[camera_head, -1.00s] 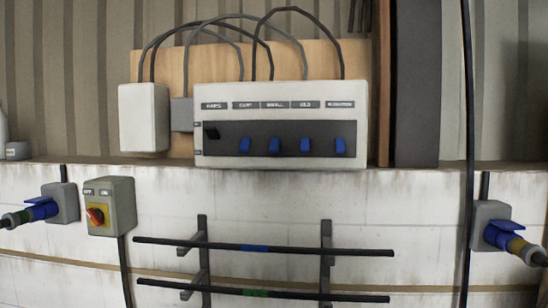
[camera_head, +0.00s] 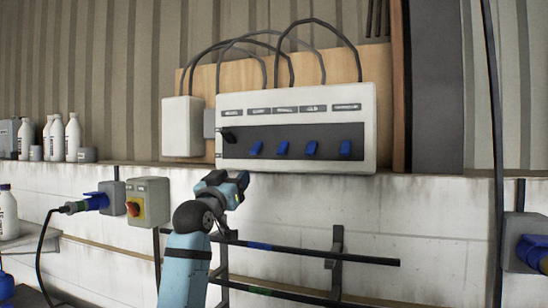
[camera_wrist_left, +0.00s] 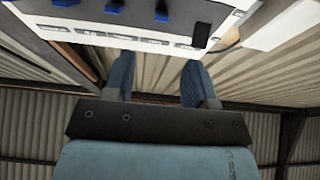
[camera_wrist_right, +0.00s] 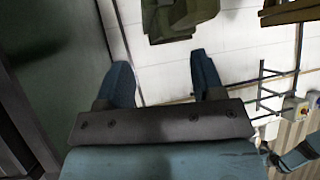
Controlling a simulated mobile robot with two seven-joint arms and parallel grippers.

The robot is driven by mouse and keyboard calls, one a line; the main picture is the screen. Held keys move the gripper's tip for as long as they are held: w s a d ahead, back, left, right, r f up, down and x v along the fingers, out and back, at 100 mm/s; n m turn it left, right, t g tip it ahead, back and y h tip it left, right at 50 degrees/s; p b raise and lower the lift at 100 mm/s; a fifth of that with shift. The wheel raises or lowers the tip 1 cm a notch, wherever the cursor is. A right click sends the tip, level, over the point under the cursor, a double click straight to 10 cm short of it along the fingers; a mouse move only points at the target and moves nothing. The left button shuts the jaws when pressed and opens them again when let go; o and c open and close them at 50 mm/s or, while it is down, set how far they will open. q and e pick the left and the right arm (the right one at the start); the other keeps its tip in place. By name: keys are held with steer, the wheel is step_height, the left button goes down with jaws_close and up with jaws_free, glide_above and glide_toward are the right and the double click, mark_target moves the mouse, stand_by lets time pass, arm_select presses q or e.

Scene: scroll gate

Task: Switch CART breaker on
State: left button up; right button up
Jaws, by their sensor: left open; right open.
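The white breaker panel (camera_head: 300,97) hangs on a wooden board and has a dark switch strip. The CART label (camera_head: 259,112) is second from the left. Below it is the leftmost blue switch, the CART breaker (camera_head: 256,149). A black switch (camera_head: 228,136) is to its left. My left gripper (camera_head: 240,188) is open and empty, below the panel's lower left and apart from it. In the left wrist view the panel appears upside down, with the CART breaker (camera_wrist_left: 162,12) at the top, beyond the open fingers (camera_wrist_left: 160,80). My right gripper (camera_wrist_right: 163,78) is open and empty, seen only in its wrist view.
A grey box with a red-yellow rotary switch (camera_head: 134,207) is left of my left arm. Black rails (camera_head: 330,254) run along the wall below the panel. Several white bottles (camera_head: 72,138) stand on the ledge at left. A blue socket plug (camera_head: 530,252) is at right.

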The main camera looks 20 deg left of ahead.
mark_target(253, 153)
arm_select(q)
steer(key=p+x, duration=0.1)
steer(key=x, duration=0.3)
steer(key=p+x, duration=0.1)
steer(key=x, duration=0.3)
steer(key=p+x, duration=0.1)
steer(key=x, duration=0.4)
steer(key=shift+s+a+r, duration=0.15)
steer(key=shift+a+r, duration=0.1)
steer(key=shift+r, duration=0.1)
steer(key=shift+w+r+p, duration=0.1)
steer(key=shift+w+p, duration=0.25)
steer(key=shift+w, duration=0.15)
steer(key=c, duration=0.9)
